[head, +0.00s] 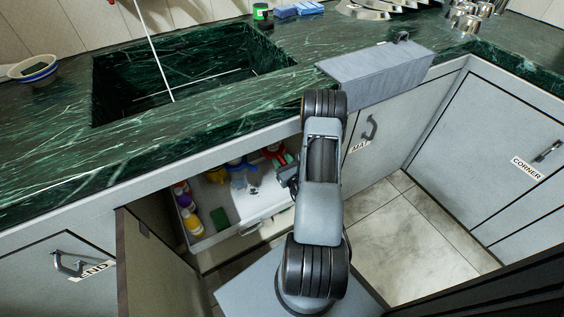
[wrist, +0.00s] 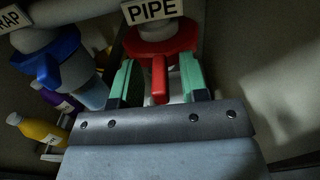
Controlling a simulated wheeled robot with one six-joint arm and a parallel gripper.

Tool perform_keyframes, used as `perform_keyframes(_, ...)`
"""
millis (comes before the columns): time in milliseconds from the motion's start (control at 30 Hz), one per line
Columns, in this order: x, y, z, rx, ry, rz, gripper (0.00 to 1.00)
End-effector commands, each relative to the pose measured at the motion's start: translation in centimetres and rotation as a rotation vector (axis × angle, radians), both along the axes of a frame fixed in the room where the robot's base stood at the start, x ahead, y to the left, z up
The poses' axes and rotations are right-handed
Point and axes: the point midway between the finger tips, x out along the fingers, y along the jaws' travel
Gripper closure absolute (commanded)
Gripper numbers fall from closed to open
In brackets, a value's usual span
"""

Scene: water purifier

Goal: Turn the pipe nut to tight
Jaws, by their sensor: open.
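The pipe nut (wrist: 160,48) is red, under a white PIPE label (wrist: 152,10), in the upper middle of the wrist view. A red lever (wrist: 159,80) sticks out from it toward me. My gripper (wrist: 161,82) is open, with one green-padded finger on each side of the lever. Gaps show between the lever and both fingers, so I am not gripping it. In the head view my arm reaches into the open cabinet under the sink.
A blue nut (wrist: 60,65) with a partly cut-off label sits left of my gripper. A yellow bottle (wrist: 40,132) stands lower left. In the head view a pull-out tray (head: 232,232) holds several bottles, beside an open cabinet door (head: 155,265). The counter edge (head: 150,168) is above.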

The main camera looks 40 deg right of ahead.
Motion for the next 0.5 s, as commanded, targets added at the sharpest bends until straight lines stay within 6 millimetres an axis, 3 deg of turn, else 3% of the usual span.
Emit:
perform_keyframes(300, 0.15, 0.00, 0.01, 0.001, 0.000, 0.001, 0.60)
perform_keyframes(500, 0.14, 0.01, 0.00, 0.000, 0.001, 0.001, 0.79)
